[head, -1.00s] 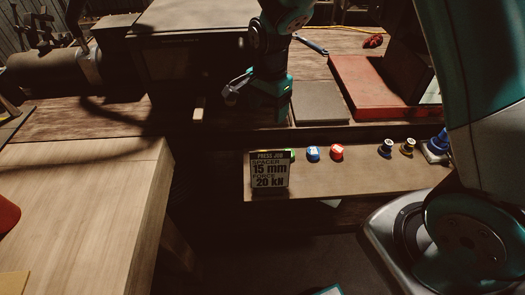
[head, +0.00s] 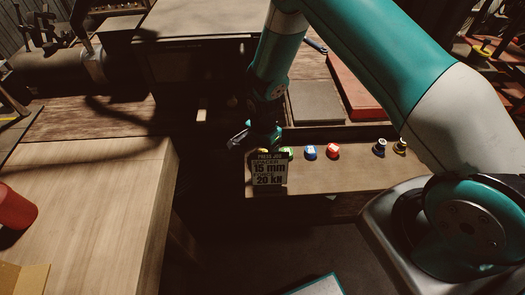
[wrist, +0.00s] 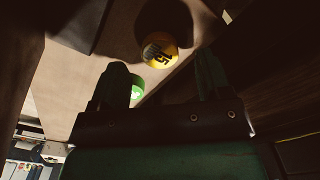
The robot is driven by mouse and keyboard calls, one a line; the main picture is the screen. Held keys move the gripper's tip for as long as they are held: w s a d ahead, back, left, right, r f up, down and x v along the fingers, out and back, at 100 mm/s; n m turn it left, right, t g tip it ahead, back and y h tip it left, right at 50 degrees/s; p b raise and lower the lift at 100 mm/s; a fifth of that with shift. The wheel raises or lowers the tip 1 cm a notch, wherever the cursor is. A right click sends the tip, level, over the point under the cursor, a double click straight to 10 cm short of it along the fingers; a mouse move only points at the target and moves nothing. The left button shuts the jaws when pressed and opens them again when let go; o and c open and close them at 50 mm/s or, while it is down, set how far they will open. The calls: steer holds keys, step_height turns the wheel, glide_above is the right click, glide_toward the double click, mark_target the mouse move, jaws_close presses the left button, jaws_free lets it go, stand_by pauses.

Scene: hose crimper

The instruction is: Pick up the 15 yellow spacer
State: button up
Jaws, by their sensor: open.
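The yellow spacer (wrist: 160,52) marked 15 shows in the wrist view on the pale shelf, just beyond and between my gripper's fingertips. My gripper (wrist: 168,75) is open and empty, with one dark finger on each side. In the head view my gripper (head: 262,138) is above the left end of the shelf, behind the sign. The yellow spacer is mostly hidden there by the sign and gripper. The sign (head: 270,169) reads press job, spacer 15 mm, force 20 kN.
A green spacer (wrist: 137,92) lies close to the yellow one, near my left finger. Blue (head: 310,152) and red (head: 333,151) spacers stand farther right on the shelf (head: 350,178). Two small knobbed pieces (head: 380,147) stand beyond them. A wooden table (head: 80,210) is at left.

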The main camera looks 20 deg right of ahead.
steer(key=shift+f, duration=1.15)
steer(key=c, duration=1.1)
